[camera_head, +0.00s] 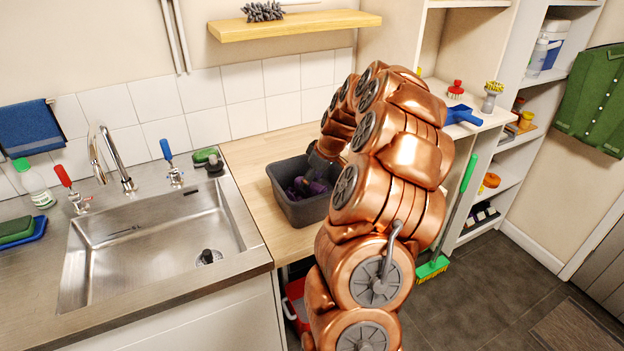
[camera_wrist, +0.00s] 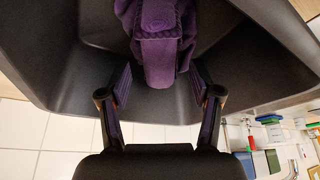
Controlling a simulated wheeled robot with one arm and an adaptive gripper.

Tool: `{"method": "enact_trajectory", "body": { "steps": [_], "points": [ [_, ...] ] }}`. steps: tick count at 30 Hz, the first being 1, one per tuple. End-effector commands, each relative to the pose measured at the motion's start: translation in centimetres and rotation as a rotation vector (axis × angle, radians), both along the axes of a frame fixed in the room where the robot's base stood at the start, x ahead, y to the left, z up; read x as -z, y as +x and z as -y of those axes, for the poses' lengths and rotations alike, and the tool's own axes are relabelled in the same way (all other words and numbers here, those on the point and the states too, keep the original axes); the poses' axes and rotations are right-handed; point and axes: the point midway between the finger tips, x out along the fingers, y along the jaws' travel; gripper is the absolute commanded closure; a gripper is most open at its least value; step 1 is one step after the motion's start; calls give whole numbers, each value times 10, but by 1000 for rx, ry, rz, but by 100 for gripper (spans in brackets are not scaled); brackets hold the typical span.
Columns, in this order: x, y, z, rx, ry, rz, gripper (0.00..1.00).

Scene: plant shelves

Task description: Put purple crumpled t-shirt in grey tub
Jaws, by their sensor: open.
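The grey tub (camera_head: 300,208) stands on the wooden counter to the right of the sink. The purple crumpled t-shirt (camera_head: 306,187) lies inside it, partly hidden by my gripper and the tub's walls. In the wrist view the t-shirt (camera_wrist: 162,45) is bunched up inside the dark tub (camera_wrist: 75,75), just beyond my fingertips. My gripper (camera_wrist: 160,90) is open, with one finger on each side of the lower end of the t-shirt and a gap on both sides. In the head view my gripper (camera_head: 318,172) reaches down into the tub, and its fingers are hard to make out.
The steel sink (camera_head: 150,245) with its tap is left of the tub. A wooden wall shelf (camera_head: 295,25) hangs above the counter. Open shelving (camera_head: 490,120) with brushes and a blue scoop (camera_head: 462,115) stands at the right. Bare wooden counter (camera_head: 255,155) shows behind the tub.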

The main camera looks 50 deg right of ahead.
Motion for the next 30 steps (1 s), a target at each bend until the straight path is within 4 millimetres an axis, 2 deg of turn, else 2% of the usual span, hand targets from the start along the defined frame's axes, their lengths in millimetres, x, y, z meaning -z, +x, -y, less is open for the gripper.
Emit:
{"method": "enact_trajectory", "body": {
  "steps": [8, 11, 21, 30],
  "points": [
    [-6, -2, 1, 0, -1, 1, 36],
    [-17, -7, 2, 0, -1, 0, 36],
    [-78, -30, 7, 2, -4, 4, 36],
    [-108, -43, 9, 1, -1, 2, 36]
  ]
}}
